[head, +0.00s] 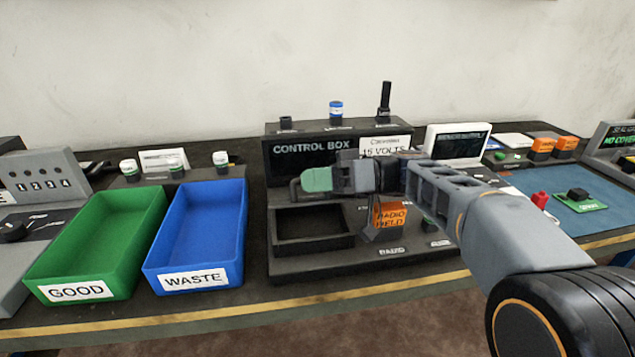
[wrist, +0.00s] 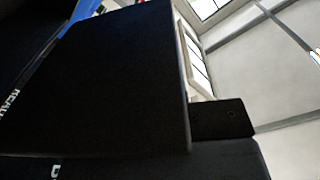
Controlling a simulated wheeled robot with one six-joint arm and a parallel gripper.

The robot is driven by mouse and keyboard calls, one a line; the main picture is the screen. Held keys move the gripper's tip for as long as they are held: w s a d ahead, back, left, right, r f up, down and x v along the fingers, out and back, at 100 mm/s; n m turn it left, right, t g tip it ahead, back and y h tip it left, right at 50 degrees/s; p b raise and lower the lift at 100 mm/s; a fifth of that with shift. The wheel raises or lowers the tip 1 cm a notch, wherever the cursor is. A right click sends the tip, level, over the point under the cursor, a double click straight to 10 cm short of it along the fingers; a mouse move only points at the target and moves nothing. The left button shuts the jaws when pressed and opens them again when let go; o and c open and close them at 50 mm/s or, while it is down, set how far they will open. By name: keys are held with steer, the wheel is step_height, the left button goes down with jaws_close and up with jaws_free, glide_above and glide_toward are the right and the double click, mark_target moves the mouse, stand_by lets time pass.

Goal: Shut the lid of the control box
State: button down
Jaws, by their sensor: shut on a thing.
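The control box (head: 335,268) stands at the middle of the bench, dark, with an open-topped square compartment (head: 313,250) at its left front. Behind it rises a dark upright panel lettered CONTROL BOX; the lid is hard to tell apart from it. My gripper (head: 316,180), with green fingertips, is in front of this panel and above the back of the compartment. It is shut on a dark bar-like handle (head: 294,188), partly hidden by the fingertips. In the wrist view a large dark flat panel (wrist: 110,90), seemingly the lid, fills much of the picture; the fingertips do not show there.
Left of the box are a blue WASTE bin (head: 197,230) and a green GOOD bin (head: 100,240). An orange RADIO FIELD block (head: 390,216) sits on the box under my arm. A white-framed display (head: 458,144) stands behind my arm. Capped knobs top the back panel.

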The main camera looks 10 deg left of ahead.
steer(key=shift+s+f, duration=0.1)
steer(key=c, duration=1.2)
jaws_free()
steer(key=shift+o, duration=0.2)
steer(key=p+v, duration=0.1)
steer(key=v, duration=1.3)
